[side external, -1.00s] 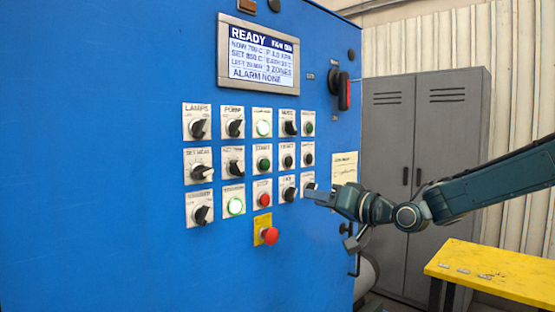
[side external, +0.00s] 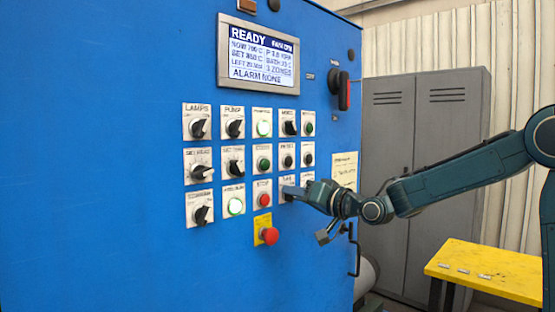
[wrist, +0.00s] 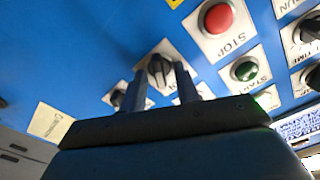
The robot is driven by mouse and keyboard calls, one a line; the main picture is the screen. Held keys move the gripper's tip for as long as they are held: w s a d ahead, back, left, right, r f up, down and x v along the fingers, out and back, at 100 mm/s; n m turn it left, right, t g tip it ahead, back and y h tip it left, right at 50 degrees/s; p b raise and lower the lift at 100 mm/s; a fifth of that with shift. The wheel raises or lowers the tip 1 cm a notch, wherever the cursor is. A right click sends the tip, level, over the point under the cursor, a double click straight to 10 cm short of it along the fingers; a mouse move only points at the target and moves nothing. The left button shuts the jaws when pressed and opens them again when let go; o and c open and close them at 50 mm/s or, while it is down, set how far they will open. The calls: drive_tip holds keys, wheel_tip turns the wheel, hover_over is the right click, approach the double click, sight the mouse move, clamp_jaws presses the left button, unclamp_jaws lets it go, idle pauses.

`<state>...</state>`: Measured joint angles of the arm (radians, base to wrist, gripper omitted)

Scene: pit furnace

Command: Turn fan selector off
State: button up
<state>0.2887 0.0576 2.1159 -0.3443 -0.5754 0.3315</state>
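The fan selector (wrist: 158,69) is a black rotary knob on a white plate. In the wrist view it lies just beyond and between my fingertips. My gripper (wrist: 161,82) is open, with a gap between its two fingers. In the side view my gripper (side external: 289,192) reaches the selector's plate (side external: 287,180) in the bottom row and hides most of the knob. I cannot tell whether the fingers touch the knob, and its exact setting is unclear.
A red stop button (wrist: 218,18) is beside the selector, and another dark knob (wrist: 118,98) sits on its other side. A red mushroom button (side external: 269,236) sticks out below. The screen (side external: 258,55) reads READY. A yellow table (side external: 490,272) stands at the right.

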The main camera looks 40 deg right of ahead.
clamp_jaws()
drive_tip(key=shift+n, duration=0.4)
drive_tip(key=n, duration=1.1)
drive_tip(key=shift+a, duration=0.2)
drive_tip(key=shift+f, duration=0.1)
drive_tip(key=shift+o, duration=0.6)
unclamp_jaws()
drive_tip(key=shift+s, duration=0.1)
